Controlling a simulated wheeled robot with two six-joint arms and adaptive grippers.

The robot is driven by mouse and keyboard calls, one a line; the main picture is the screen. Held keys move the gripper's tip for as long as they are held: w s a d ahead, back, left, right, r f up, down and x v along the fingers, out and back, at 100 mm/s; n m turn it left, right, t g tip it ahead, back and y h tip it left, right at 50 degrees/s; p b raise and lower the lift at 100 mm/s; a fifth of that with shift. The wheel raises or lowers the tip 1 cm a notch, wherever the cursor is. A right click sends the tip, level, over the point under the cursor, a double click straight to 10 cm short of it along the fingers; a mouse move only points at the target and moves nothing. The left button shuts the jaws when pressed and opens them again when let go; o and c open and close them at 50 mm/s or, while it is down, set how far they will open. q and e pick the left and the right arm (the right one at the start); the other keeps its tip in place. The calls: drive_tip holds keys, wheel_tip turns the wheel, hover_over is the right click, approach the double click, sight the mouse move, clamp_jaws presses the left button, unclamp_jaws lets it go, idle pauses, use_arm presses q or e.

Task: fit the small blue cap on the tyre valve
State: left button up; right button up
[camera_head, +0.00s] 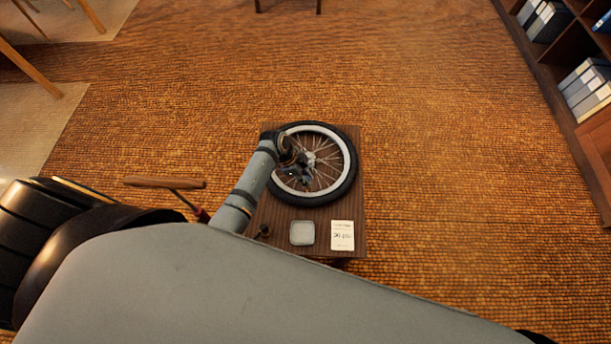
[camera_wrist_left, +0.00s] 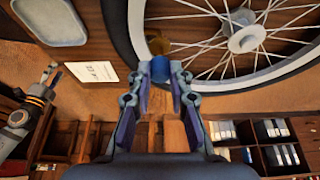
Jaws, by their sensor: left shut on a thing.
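My left gripper (camera_head: 293,172) is over the lower left part of the spoked wheel (camera_head: 349,163) in the head view. In the left wrist view its fingertips (camera_wrist_left: 160,74) are shut on the small blue cap (camera_wrist_left: 160,68). A blurred brass-coloured piece (camera_wrist_left: 158,45) shows just beyond the cap, at the inner side of the rim; it looks like the tyre valve. I cannot tell whether cap and valve touch. My right gripper (camera_wrist_left: 50,72) shows small at the left of the left wrist view; its opening is unclear.
The wheel lies flat on a small dark wooden table (camera_head: 354,236). A grey tray (camera_head: 302,233), a printed card (camera_head: 342,235) and a dark knob-like thing (camera_head: 264,230) are near its front edge. A wooden-handled tool (camera_head: 165,182) is at left. Shelves (camera_head: 560,85) stand at far right.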

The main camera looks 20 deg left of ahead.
use_arm(q)
drive_tip(key=shift+f+b, duration=0.5)
drive_tip(key=shift+f, duration=0.5)
drive_tip(key=o, duration=0.8)
drive_tip(key=shift+c, duration=0.2)
drive_tip(key=v, duration=1.2)
drive_tip(key=shift+s+a+f, duration=0.1)
